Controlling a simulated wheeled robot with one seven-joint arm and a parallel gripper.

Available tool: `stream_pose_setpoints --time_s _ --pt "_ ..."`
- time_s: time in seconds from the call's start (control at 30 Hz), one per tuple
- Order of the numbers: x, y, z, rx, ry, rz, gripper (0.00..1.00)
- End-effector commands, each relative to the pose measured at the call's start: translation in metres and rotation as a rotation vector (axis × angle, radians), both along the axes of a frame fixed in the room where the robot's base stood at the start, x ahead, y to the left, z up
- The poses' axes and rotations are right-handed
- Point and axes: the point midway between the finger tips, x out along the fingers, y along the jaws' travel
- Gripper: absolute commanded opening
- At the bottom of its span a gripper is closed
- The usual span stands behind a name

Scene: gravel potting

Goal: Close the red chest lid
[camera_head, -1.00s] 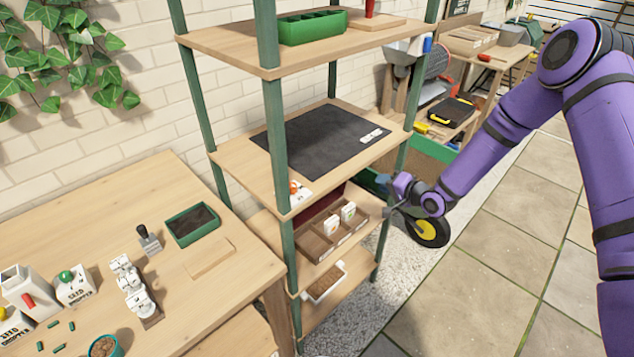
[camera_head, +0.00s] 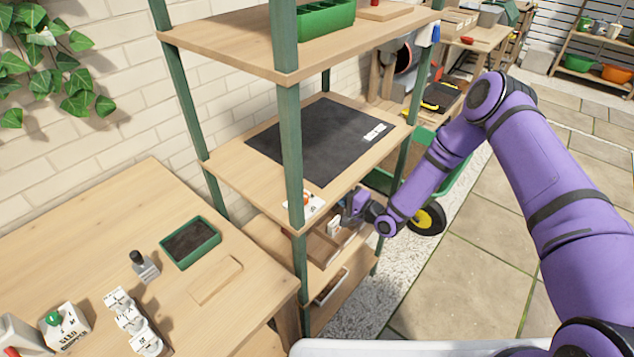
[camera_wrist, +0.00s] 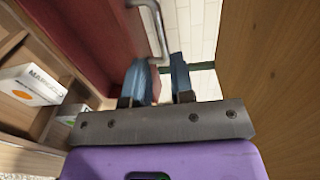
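The chest (camera_head: 322,252) is an open wooden box with compartments on the shelf below the dark mat. Its red lid stands raised at the back; in the wrist view the lid's red inner face (camera_wrist: 88,40) fills the upper left. A metal handle (camera_wrist: 158,30) shows at the lid's edge. My gripper (camera_head: 350,205) is above the chest, under the middle shelf's right front edge. In the wrist view my gripper (camera_wrist: 160,82) has its two blue fingers apart beside the lid's edge, near the handle's lower end. A pinkish-red bit shows between the fingers; contact is unclear.
A seed packet (camera_wrist: 32,82) stands in a chest compartment. Green posts (camera_head: 292,160) and the middle shelf (camera_head: 235,178) close in around my arm. A wooden panel (camera_wrist: 275,80) is close on the right in the wrist view. A wheelbarrow wheel (camera_head: 428,218) is to the right.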

Motion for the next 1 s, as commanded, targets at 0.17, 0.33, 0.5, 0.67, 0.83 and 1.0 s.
stream_pose_setpoints --time_s 0.17,0.33,0.5,0.67,0.83,1.0 --pt "0.02 0.027 -0.001 0.0 -0.004 0.003 0.22" --pt "0.037 0.048 -0.002 -0.001 -0.003 0.001 0.22" --pt "0.048 0.062 -0.003 -0.001 0.0 0.0 0.22" --pt "0.052 0.068 -0.003 -0.001 0.0 0.0 0.22" --pt "0.053 0.068 -0.003 -0.001 0.0 0.0 0.22" --pt "0.053 0.068 -0.003 -0.001 0.0 0.0 0.04"
